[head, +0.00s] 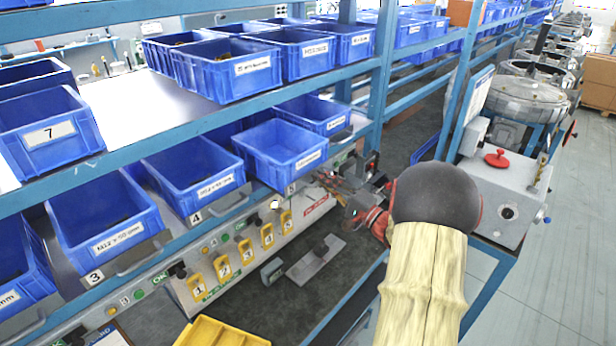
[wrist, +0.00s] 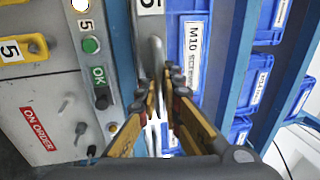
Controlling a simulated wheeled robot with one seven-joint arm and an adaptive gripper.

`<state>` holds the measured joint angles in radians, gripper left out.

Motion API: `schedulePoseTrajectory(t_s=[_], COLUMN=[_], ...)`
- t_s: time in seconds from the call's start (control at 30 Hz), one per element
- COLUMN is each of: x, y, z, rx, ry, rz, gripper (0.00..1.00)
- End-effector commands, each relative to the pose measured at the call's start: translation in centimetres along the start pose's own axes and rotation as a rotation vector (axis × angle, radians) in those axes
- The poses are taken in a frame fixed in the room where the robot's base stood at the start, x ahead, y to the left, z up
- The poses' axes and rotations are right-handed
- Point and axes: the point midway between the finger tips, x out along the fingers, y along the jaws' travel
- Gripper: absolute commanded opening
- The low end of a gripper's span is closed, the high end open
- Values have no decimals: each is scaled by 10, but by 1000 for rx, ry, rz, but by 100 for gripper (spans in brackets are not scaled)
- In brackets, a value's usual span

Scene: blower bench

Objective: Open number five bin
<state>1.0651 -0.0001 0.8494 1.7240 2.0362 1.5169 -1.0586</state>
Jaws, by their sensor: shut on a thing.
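The number five bin (head: 268,150) is a blue open-topped bin with a white front label, on a grey shelf front marked 5 (head: 291,188). In the head view my gripper (head: 352,180) is at the right of the 5 plate; my arm and fingers partly hide the handle there.
The number four bin (head: 195,185) and number three bin (head: 105,215) stand to the left. Below is a panel with yellow numbered tags (head: 222,268), OK buttons (wrist: 98,77) and a red sign (wrist: 38,128). A grey machine (head: 500,195) stands right of my arm. A yellow bin (head: 222,332) is at the bottom.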

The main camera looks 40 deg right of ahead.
Motion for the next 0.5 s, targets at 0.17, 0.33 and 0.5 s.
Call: schedulePoseTrajectory(t_s=[0.17,0.33,0.5], x=[-37,-60,-71], y=[-4,-8,-12], z=[-1,0,0], rx=[1,3,3], ry=[4,3,1], rz=[3,3,3], gripper=[0,0,0])
